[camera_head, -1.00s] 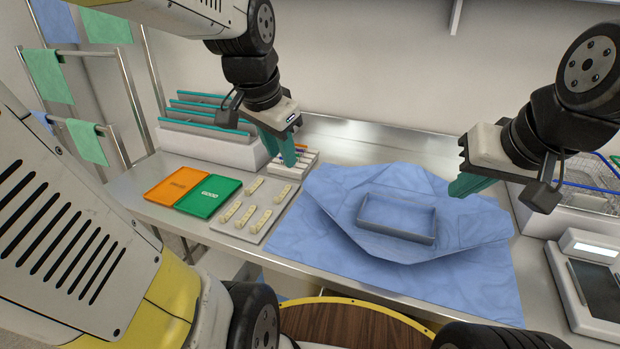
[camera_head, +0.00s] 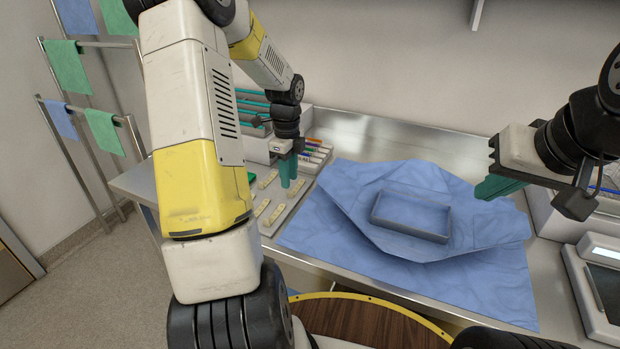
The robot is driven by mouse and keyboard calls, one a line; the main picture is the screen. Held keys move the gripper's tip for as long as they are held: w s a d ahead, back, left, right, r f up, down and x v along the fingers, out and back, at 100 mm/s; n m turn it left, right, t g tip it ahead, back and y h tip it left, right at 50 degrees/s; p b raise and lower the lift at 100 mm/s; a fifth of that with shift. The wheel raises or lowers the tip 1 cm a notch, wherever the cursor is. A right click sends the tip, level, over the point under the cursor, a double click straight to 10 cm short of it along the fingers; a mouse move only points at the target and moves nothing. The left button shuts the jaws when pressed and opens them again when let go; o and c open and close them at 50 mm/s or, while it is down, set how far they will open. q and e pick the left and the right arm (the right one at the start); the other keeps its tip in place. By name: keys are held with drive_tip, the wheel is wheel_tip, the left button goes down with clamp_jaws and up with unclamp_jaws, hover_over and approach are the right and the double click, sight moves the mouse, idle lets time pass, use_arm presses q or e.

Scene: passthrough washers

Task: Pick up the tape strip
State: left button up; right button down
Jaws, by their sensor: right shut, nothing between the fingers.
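Several cream tape strips lie on a grey tray (camera_head: 288,209) on the steel counter; one strip (camera_head: 273,214) is near the tray's front and another (camera_head: 267,180) is further back. My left gripper (camera_head: 288,184) points down, with its teal fingertips over or just beside the tray's back right part. I see no strip in it, and the gap between its fingers is unclear. My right gripper (camera_head: 490,190) is shut and empty above the right side of the blue wrap. My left arm covers part of the counter left of the tray.
A rack with coloured markers (camera_head: 316,152) stands behind the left gripper. A scale-like device (camera_head: 590,290) is at the right. Towel rails (camera_head: 85,105) stand at the left.

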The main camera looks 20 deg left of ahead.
use_arm(q)
wheel_tip(320, 180, down, 4)
drive_tip(key=shift+s+d+f, duration=0.1)
drive_tip(key=shift+s+f, duration=0.05)
drive_tip(key=shift+f, duration=0.05)
drive_tip(key=shift+c, duration=0.2)
clamp_jaws()
